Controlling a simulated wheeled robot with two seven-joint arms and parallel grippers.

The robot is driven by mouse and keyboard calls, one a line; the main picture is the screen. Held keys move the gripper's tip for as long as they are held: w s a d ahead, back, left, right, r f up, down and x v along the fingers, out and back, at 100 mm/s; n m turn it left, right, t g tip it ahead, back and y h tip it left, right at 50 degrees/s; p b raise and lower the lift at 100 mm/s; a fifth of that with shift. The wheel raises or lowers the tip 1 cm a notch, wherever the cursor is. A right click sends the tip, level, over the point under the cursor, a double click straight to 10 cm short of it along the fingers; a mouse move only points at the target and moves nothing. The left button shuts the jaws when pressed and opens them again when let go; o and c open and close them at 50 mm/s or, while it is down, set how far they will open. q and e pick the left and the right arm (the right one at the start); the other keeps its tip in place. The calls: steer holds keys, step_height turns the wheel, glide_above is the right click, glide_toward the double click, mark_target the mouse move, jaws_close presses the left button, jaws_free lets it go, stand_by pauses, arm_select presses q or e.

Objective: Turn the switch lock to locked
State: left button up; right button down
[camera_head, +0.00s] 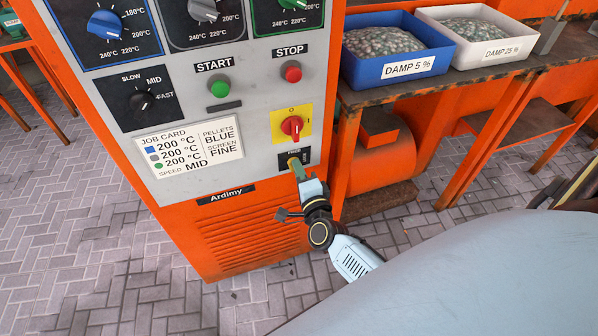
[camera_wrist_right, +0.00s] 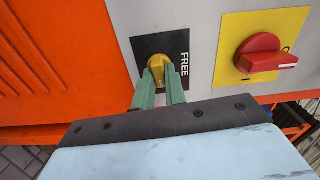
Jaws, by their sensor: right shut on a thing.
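The switch lock is a yellow knob (camera_wrist_right: 157,66) on a black plate (camera_wrist_right: 178,44) that reads "FREE" in the right wrist view. In the head view the black plate (camera_head: 284,160) sits low on the grey panel, and its lettering is partly hidden. My right gripper (camera_wrist_right: 160,80) has green fingers on either side of the yellow knob and is shut on it. In the head view the right gripper (camera_head: 297,168) reaches up to the plate from below. My left gripper does not show.
A red rotary switch (camera_head: 291,127) on a yellow plate is just above the lock; it also shows in the right wrist view (camera_wrist_right: 262,53). Green START (camera_head: 220,88) and red STOP (camera_head: 292,73) buttons are higher. A bench with a blue bin (camera_head: 398,75) stands right.

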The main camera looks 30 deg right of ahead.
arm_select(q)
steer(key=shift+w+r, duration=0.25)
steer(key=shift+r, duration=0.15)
arm_select(e)
steer(key=shift+w+d+r+m, duration=0.15)
steer(key=shift+r+m, duration=0.15)
steer(key=shift+m, duration=0.3)
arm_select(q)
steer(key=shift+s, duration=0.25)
arm_select(e)
steer(key=c, duration=1.4)
jaws_free()
steer(key=shift+c, duration=0.2)
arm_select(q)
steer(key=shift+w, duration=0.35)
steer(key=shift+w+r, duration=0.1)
arm_select(e)
steer(key=shift+f, duration=0.1)
